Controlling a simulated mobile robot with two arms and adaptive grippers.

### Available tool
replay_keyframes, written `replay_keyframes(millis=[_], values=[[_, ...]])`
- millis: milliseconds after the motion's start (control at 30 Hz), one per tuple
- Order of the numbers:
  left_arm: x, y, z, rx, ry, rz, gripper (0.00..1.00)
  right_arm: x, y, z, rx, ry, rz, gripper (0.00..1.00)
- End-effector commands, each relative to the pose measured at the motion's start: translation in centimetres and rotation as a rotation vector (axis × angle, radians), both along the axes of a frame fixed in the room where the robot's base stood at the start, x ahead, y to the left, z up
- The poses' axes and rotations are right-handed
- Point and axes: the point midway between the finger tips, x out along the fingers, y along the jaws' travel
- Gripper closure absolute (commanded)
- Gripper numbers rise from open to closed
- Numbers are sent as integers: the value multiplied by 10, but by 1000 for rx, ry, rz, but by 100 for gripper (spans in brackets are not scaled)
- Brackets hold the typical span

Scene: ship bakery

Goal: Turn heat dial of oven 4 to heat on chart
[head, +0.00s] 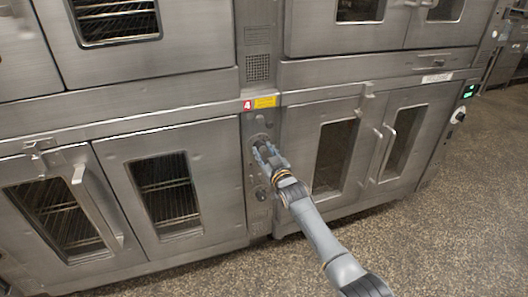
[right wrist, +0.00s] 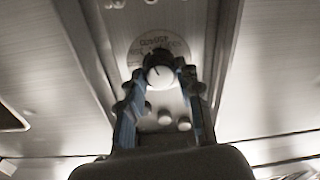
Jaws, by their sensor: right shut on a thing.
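The heat dial (right wrist: 160,75) is a round knob with a light face and a dark pointer line, in the right wrist view. A round plate (right wrist: 158,43) with blurred marks shows behind it; I cannot read the setting. My right gripper (right wrist: 161,80) is shut on the dial, with a blue-lined finger on each side. In the head view my right gripper (head: 267,155) reaches the control strip of oven 4 and hides the dial. A red label with a 4 (head: 247,105) and a yellow label (head: 265,102) sit above it. My left gripper is not in view. No chart shows clearly.
More small knobs (right wrist: 184,123) sit below the dial on the strip. Oven doors with windows (head: 170,195) and handles (head: 387,152) flank it on both sides. A green display (head: 470,91) is at the far right. The speckled floor (head: 440,220) is clear at the right.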

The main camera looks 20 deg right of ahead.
Motion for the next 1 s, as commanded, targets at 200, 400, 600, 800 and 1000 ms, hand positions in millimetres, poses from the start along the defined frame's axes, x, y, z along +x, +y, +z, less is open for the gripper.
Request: replay_keyframes(millis=[200,400,600,800,1000], values=[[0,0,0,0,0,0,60,0,0,-1,-1,3,-1,49],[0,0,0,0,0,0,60,0,0,-1,-2,2,0,43],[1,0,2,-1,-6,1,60,-2,0,-1,-2,1,0,43],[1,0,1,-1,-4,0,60,-22,-1,-1,-2,1,1,43],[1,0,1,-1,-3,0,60,-59,-4,-2,-2,2,0,43]])
